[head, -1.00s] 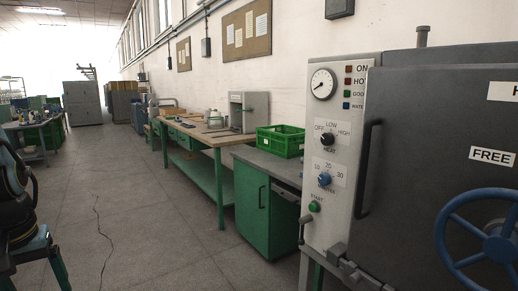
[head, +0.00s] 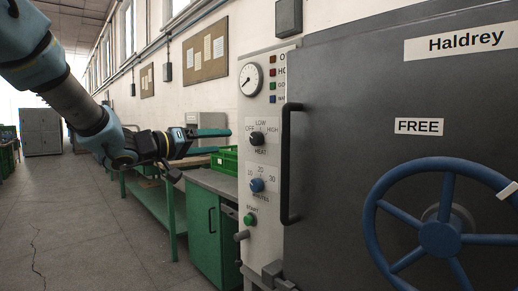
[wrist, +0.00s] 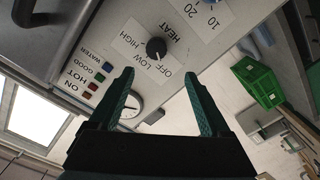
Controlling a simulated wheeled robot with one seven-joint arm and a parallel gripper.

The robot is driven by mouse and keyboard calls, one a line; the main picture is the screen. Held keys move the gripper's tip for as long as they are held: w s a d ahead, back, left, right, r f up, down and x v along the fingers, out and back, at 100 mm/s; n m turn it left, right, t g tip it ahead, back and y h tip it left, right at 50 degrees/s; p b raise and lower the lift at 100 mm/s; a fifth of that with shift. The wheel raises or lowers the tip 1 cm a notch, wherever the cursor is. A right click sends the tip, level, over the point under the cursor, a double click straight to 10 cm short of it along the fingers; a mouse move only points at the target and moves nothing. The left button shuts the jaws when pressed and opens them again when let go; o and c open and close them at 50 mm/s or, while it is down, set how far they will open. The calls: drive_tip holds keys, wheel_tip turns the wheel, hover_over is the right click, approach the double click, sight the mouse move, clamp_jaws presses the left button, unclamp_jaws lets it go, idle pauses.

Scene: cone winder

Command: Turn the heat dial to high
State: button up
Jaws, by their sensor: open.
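The heat dial (head: 257,138) is a black knob on the pale control panel (head: 262,108), marked OFF at left, LOW at top and HIGH at right. It also shows in the wrist view (wrist: 156,47), where the labels are turned around. Its pointer is too small to read surely. My gripper (head: 222,146) is open and empty, to the left of the panel at about the dial's height. In the wrist view its two green fingers (wrist: 160,78) reach toward the dial, which shows beyond the tips and apart from them.
A blue minutes dial (head: 257,185) and green start button (head: 250,219) sit below; a gauge (head: 251,79) and lamps are above. A black door handle (head: 287,165) stands out to the right, with a blue wheel (head: 440,238) beyond. A green crate (head: 228,160) is behind my gripper.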

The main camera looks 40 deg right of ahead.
sight(253, 139)
drive_tip(key=d, duration=0.3)
drive_tip(key=d+p, duration=0.1)
drive_tip(key=d, duration=0.3)
drive_tip(key=s+d, duration=0.1)
drive_tip(key=d, duration=0.3)
drive_tip(key=shift+r, duration=0.1)
drive_tip(key=shift+c, duration=0.3)
clamp_jaws()
